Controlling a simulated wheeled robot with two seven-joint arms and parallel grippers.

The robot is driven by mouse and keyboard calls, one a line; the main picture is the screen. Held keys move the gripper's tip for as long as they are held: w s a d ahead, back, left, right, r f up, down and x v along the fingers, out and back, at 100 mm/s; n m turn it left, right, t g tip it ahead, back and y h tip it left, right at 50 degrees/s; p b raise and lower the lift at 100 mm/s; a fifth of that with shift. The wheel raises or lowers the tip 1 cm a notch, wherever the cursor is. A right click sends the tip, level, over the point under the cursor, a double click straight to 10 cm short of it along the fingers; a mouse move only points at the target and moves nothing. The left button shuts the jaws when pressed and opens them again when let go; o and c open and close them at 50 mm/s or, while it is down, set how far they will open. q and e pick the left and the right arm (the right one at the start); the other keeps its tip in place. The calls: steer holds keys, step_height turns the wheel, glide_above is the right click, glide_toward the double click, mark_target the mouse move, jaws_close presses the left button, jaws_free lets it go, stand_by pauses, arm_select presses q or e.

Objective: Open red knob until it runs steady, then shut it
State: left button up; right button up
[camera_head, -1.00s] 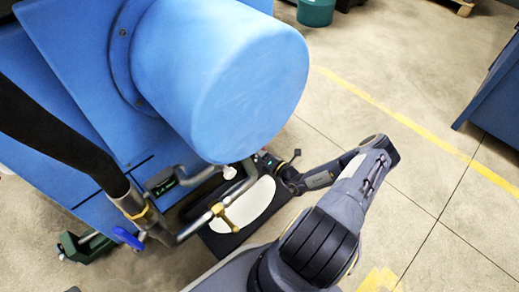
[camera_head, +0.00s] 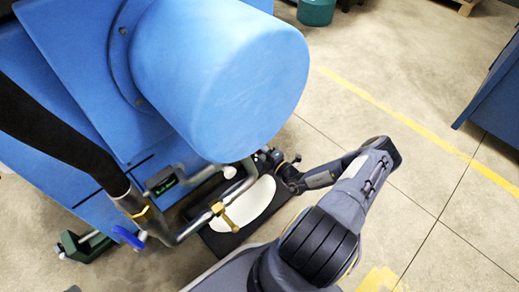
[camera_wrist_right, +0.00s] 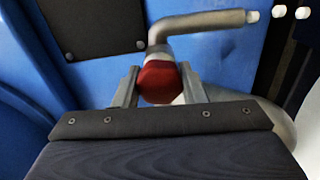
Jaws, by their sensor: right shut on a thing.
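The red knob (camera_wrist_right: 158,82) shows in the right wrist view, between the two fingers of my right gripper (camera_wrist_right: 157,88). The gripper is shut on it from both sides. Just above the knob, a grey metal pipe (camera_wrist_right: 200,22) bends off to the right. In the head view my right gripper (camera_head: 272,158) is beside the blue machine's big cylinder (camera_head: 225,75), low on its right side. The red knob cannot be made out there. My left gripper is not in view.
A pipe with a brass fitting (camera_head: 224,215) and a blue lever (camera_head: 128,237) run along the machine's front. A white oval surface (camera_head: 250,206) lies on a dark base below. Open concrete floor (camera_head: 450,225) is at the right.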

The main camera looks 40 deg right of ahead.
stand_by(0.4)
steer(key=o, duration=0.7)
steer(key=s, duration=0.2)
steer(key=s+p, duration=0.1)
steer(key=s, duration=0.2)
steer(key=s+p, duration=0.1)
steer(key=s, duration=0.2)
steer(key=shift+d, duration=0.35)
